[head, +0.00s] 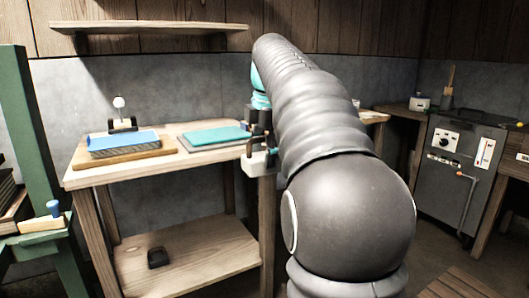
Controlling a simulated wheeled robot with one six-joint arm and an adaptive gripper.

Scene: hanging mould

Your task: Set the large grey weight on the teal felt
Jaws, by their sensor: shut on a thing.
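The teal felt (212,136) lies flat on the right half of the wooden workbench, on a thin grey board. My gripper (258,138) is at the bench's right end, beyond my dark, sleeved arm, which hides part of it. It is shut on a pale grey block, which I take for the large grey weight (260,163). The block hangs below the gripper beside the bench's front right corner, right of and nearer than the felt. Its right side is hidden by the arm, and I cannot tell whether it touches the bench edge.
A small black object (157,257) lies on the lower shelf. A wall shelf (150,28) hangs above. A grey cabinet (458,165) stands right.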

